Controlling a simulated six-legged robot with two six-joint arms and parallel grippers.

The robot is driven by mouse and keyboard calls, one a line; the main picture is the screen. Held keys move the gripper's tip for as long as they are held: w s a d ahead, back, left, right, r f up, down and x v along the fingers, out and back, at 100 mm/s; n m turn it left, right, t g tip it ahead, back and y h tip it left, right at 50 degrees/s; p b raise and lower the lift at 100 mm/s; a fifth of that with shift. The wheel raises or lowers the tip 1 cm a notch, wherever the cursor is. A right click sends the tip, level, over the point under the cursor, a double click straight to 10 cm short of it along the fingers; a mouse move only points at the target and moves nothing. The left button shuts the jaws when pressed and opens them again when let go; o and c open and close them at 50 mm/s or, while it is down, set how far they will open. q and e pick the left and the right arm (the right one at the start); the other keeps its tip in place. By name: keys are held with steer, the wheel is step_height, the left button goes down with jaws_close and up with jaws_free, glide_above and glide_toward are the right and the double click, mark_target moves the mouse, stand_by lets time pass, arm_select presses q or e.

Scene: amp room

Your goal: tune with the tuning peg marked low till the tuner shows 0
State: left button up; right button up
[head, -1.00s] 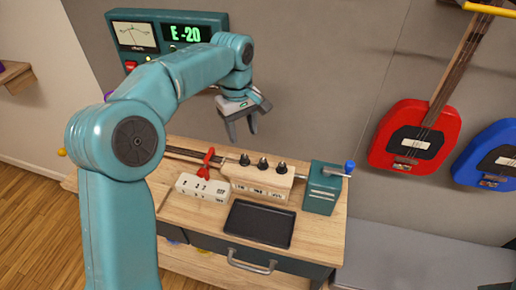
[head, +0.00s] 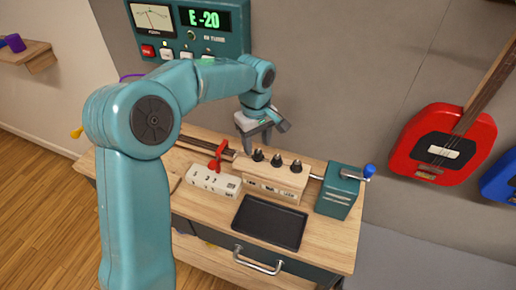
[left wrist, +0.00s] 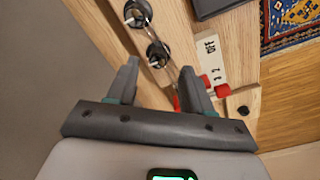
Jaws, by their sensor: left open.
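The tuner (head: 190,30) on the wall reads E -20 in green on its display (head: 205,19). Three dark tuning pegs stand in a row on a wooden block (head: 272,183): left (head: 257,155), middle (head: 276,160) and right (head: 295,167). The labels on the block's front are too small to read surely, so I cannot tell which is low. My left gripper (head: 264,144) is open and empty, just above the left end of the row. In the left wrist view two pegs (left wrist: 138,13) (left wrist: 157,53) show beyond the open fingers (left wrist: 160,88). My right gripper is out of view.
A red lever (head: 217,158) and a white switch strip (head: 213,183) stand left of the block. A teal box (head: 338,192) with a blue-knobbed crank (head: 368,171) stands right. A black tray (head: 269,222) lies in front. Red and blue instruments hang at right.

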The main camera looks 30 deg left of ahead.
mark_target(258, 152)
arm_select(q)
steer(key=shift+w+f, duration=0.1)
steer(key=shift+f, duration=1.65)
jaws_close()
steer(key=shift+m, duration=0.3)
steer(key=m, duration=0.3)
steer(key=shift+w, duration=0.1)
steer(key=shift+r+m+p, duration=0.1)
steer(key=shift+m+p, duration=0.35)
steer(key=shift+m, duration=1.75)
